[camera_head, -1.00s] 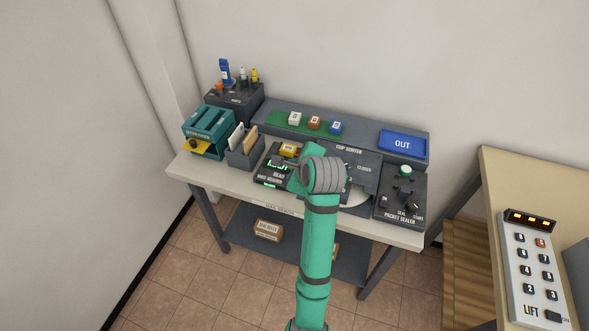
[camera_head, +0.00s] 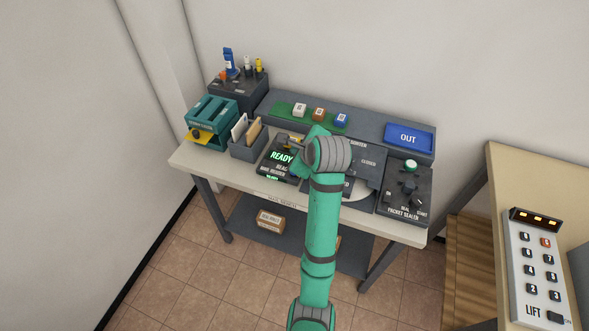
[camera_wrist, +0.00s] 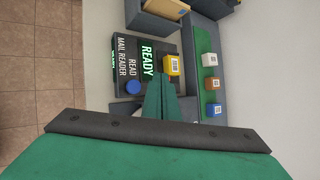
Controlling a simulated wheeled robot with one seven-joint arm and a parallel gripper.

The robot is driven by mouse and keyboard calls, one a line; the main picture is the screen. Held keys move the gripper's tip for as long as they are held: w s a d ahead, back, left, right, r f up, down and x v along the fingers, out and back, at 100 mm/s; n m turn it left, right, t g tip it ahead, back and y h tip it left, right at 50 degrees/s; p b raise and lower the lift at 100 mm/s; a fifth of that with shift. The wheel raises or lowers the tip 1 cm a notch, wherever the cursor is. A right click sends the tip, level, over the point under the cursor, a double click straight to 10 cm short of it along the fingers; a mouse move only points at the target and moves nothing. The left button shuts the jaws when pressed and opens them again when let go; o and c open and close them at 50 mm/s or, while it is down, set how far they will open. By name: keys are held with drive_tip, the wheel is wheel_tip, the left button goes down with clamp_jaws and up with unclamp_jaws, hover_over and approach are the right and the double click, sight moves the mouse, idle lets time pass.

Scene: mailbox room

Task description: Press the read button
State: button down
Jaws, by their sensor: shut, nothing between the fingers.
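The mail reader (camera_head: 270,171) is a dark box on the bench with a lit green READY screen (camera_head: 282,157). In the wrist view its READ label stands beside a round blue read button (camera_wrist: 133,87). The button is hidden behind my arm in the head view. A yellow cube (camera_wrist: 172,66) with a printed code sits on the reader beside the screen. My gripper (camera_wrist: 160,80) is shut and empty. Its fingertips appear over the reader, between the blue button and the yellow cube; their height above it is unclear.
White, brown and blue cubes stand on a green strip (camera_head: 279,108) behind the reader. An envelope holder (camera_head: 247,148) and a teal stamp unit (camera_head: 212,120) are to the left. The packet sealer (camera_head: 405,190) and blue OUT tray (camera_head: 409,137) are to the right.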

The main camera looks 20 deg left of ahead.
drive_tip(key=shift+f, duration=3)
drive_tip(key=shift+f, duration=0.15)
drive_tip(key=shift+f, duration=0.25)
drive_tip(key=shift+f, duration=0.5)
idle(0.4)
idle(0.4)
drive_tip(key=shift+r, duration=0.95)
drive_tip(key=shift+r, duration=2.5)
